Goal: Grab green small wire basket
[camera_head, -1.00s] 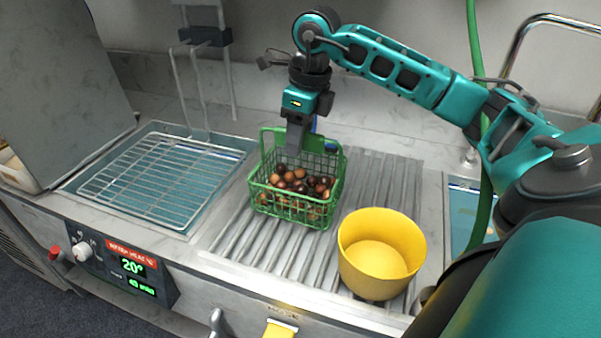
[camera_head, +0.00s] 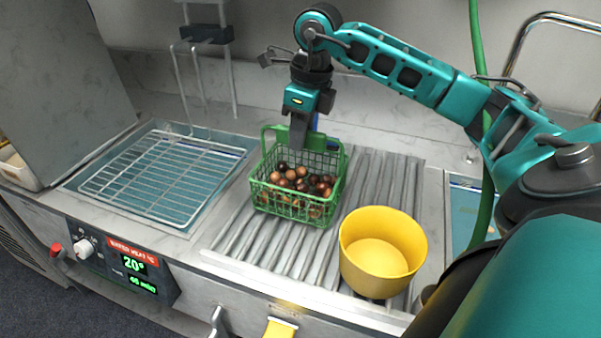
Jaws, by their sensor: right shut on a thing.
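The green wire basket (camera_head: 290,209) stands upright on the ribbed metal drainboard in the middle of the head view. It holds many brown chestnuts (camera_head: 300,184). My right gripper (camera_head: 301,143) points down at the basket's back rim and is shut on the raised green handle there. The fingers hide part of the handle. The basket appears to rest on the ribs. My left gripper is not in view.
A yellow bowl (camera_head: 381,255) stands right of the basket, close to it. A wire rack (camera_head: 150,180) lies over a recessed basin on the left. A green hose (camera_head: 486,200) hangs at the right. The ribbed drainboard (camera_head: 240,245) is bare in front of the basket.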

